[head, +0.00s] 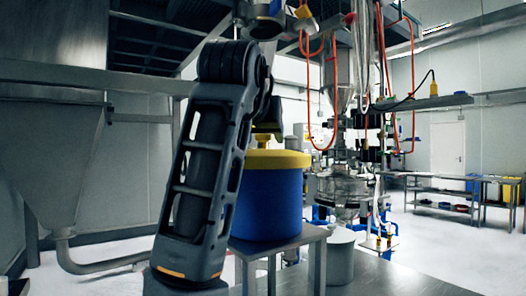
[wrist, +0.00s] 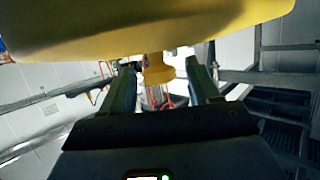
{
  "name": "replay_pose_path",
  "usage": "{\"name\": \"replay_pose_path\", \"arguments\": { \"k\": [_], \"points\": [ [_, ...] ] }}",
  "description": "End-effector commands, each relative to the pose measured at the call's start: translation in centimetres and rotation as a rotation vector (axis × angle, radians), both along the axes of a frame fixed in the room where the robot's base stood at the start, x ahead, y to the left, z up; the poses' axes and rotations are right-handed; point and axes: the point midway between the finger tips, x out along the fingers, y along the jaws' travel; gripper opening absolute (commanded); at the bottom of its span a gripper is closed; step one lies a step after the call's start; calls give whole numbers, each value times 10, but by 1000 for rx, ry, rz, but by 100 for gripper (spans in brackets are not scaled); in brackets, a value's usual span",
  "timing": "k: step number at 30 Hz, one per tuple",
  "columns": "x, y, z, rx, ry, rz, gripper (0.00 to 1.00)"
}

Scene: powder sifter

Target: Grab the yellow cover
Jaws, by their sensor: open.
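The yellow cover (head: 280,159) sits on top of a blue drum (head: 268,206) in the head view, partly hidden by my arm. In the wrist view the yellow cover (wrist: 150,28) fills the top of the picture. Its yellow knob (wrist: 157,70) sticks out toward the space between my fingers. My gripper (wrist: 160,66) is open, with one finger on each side of the knob and visible gaps between. Contact with the knob is not visible. In the head view my gripper is mostly hidden behind my arm.
The drum stands on a small metal stand (head: 290,242). A light grey bucket (head: 340,257) is to its right. A large metal hopper (head: 50,150) is at the left. Orange hoses (head: 326,135) hang over sifting equipment behind.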

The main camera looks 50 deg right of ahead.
Motion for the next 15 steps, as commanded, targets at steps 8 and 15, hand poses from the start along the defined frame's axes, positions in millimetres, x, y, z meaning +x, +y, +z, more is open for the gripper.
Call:
{"name": "replay_pose_path", "arguments": {
  "k": [8, 15],
  "points": [
    [4, -7, -4, 0, 0, 1, 61],
    [4, -7, -3, 0, 0, 1, 45]
  ]
}}
